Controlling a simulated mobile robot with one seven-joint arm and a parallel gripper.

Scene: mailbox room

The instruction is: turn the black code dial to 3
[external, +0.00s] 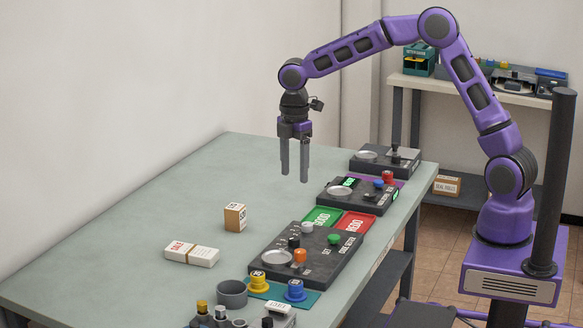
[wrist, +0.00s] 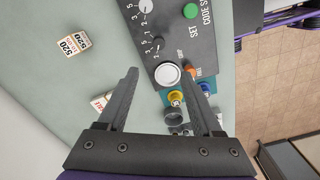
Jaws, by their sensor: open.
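The black code dial (external: 293,242) stands on a dark panel (external: 330,262) at the right edge of the table. It also shows in the wrist view (wrist: 158,42), with small numbers beside it; I cannot tell which number it points to. A white dial (external: 307,228) sits next to it, with a green button (external: 334,239) and an orange button (external: 299,255) on the same panel. My gripper (external: 294,178) is open and empty, pointing down, well above the table. In the wrist view, my fingertips (wrist: 163,74) appear below the black dial, to either side of a silver disc (wrist: 167,75).
Yellow (external: 258,281) and blue (external: 295,290) knobs and a grey cup (external: 232,293) stand in front.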

